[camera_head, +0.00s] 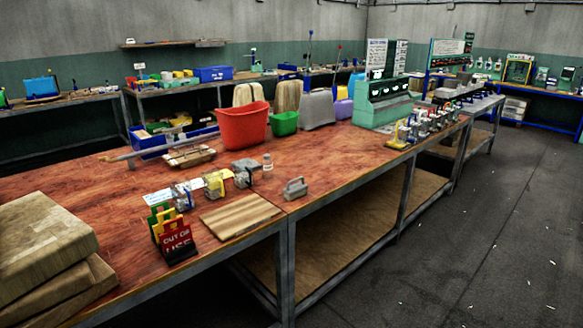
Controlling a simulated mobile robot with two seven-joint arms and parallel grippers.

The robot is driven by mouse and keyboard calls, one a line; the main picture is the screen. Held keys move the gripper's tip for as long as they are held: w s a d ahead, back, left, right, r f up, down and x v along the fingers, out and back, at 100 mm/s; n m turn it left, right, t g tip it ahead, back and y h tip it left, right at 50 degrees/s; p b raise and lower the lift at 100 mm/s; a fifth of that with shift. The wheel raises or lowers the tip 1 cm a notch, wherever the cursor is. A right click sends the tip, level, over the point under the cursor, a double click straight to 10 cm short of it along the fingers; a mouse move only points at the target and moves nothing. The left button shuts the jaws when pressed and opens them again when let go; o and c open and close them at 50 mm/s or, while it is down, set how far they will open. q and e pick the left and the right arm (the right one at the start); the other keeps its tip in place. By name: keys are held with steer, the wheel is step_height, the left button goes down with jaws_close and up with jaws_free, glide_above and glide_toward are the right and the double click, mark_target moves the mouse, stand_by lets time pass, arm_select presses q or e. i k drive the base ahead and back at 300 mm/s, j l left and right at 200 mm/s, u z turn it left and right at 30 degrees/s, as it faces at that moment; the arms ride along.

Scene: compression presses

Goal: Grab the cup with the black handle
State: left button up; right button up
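I cannot make out a cup with a black handle in the head view; any such cup is too small or hidden. A small clear container (267,162) stands on the long red-brown wooden bench (330,160), beside small grey metal devices (244,175). A grey piece with a raised handle-like top (295,188) sits near the bench's front edge. A red bucket (242,126) and a smaller green bucket (285,123) stand farther back. Neither of my grippers shows in the view.
Stacked thick boards (45,245) fill the near left of the bench. A green machine (384,103) stands farther right.

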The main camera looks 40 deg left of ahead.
mark_target(242, 169)
steer(key=i, duration=1.4)
steer(key=i+l+u, duration=0.1)
steer(key=i+u, duration=0.2)
steer(key=i, duration=0.15)
steer(key=i+l+u, duration=0.15)
steer(key=i+u, duration=0.15)
steer(key=i, duration=0.2)
steer(key=u, duration=1.55)
